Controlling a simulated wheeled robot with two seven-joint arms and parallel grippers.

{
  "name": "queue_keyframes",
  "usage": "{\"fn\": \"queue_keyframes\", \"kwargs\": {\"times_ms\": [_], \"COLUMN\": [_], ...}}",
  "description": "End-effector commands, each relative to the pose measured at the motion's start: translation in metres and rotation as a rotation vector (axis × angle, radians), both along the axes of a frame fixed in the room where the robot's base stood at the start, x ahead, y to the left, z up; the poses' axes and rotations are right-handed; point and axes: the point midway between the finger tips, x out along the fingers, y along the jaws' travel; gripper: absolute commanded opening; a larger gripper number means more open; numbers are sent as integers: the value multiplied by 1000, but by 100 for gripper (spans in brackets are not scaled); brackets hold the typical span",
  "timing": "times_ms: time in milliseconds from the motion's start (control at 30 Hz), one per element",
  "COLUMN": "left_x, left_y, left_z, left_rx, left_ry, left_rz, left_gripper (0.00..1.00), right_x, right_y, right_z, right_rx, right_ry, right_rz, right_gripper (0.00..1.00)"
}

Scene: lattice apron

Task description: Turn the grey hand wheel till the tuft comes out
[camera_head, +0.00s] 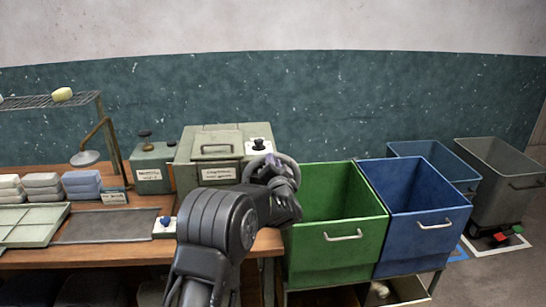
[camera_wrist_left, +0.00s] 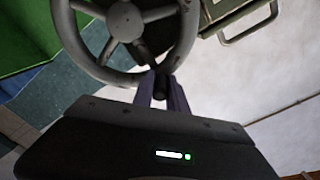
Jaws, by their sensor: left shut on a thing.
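The grey hand wheel (camera_head: 287,163) is on the right side of the pale green machine (camera_head: 206,138) on the bench. It shows larger in the left wrist view (camera_wrist_left: 186,40), with its spokes and hub. My left gripper (camera_head: 272,172) reaches up to the wheel. My left arm hides part of the wheel and machine front in the head view. No tuft can be made out. My right gripper is in neither view.
A green bin (camera_head: 335,250) and a blue bin (camera_head: 415,245) stand right of the wheel. A grey bin (camera_head: 495,185) stands at the far right.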

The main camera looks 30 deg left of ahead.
Motion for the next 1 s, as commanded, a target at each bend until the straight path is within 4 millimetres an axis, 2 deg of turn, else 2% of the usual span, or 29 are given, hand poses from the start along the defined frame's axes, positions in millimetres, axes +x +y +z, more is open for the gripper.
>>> {"fn": "queue_keyframes", "kwargs": {"times_ms": [367, 767, 1000], "left_x": [21, 23, 36], "left_y": [-29, -32, -49], "left_z": [-9, -12, -29], "left_rx": [-1, -2, -2], "left_ry": [3, 4, 5], "left_rz": [-4, -1, -2], "left_gripper": [0, 0, 0], "right_x": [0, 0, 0], "right_y": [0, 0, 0], "right_z": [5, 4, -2], "right_rx": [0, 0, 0], "right_ry": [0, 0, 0], "right_rz": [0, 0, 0], "right_gripper": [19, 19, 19]}}
